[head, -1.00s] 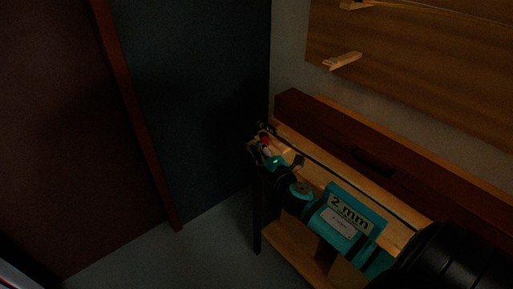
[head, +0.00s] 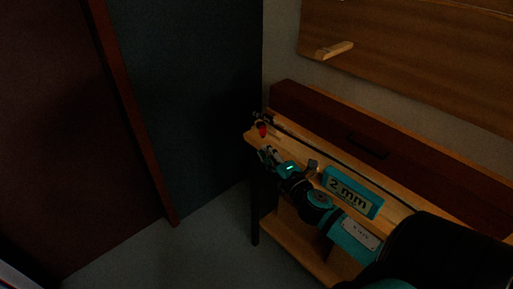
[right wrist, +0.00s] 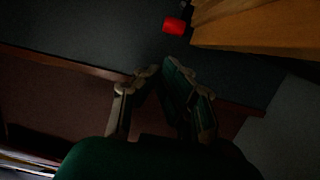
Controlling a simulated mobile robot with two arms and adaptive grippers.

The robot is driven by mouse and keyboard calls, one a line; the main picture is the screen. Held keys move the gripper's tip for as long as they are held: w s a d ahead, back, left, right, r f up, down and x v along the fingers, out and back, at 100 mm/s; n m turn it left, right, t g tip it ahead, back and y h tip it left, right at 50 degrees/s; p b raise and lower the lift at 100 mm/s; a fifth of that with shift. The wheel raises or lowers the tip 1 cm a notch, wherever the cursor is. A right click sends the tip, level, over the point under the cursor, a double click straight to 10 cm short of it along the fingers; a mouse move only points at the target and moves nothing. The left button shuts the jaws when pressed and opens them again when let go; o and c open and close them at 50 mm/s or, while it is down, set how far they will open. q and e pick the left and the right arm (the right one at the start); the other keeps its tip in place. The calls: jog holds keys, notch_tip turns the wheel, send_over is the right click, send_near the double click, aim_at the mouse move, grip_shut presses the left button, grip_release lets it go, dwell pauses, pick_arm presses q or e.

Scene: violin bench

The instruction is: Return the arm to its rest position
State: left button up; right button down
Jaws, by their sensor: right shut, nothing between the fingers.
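My right arm comes in from the lower right in the head view. Its right gripper (head: 265,154) is at the near left end of the wooden bench (head: 297,148), by the front edge. In the right wrist view the fingers (right wrist: 160,72) come together at their tips, with nothing between them. A small red object (head: 262,131) lies at the bench's left end, beyond the fingertips. It also shows in the right wrist view (right wrist: 174,26), apart from the fingers. My left gripper is not in view.
A dark red box-like ledge (head: 325,113) runs along the back. A wooden panel with a peg (head: 334,50) hangs above. Open floor (head: 212,232) lies left of the bench.

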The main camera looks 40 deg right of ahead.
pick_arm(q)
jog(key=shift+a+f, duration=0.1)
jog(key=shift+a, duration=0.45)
pick_arm(e)
jog(key=shift+s+d, duration=0.25)
jog(key=shift+s, duration=0.45)
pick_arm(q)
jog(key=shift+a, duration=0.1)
pick_arm(e)
jog(key=shift+f, duration=0.1)
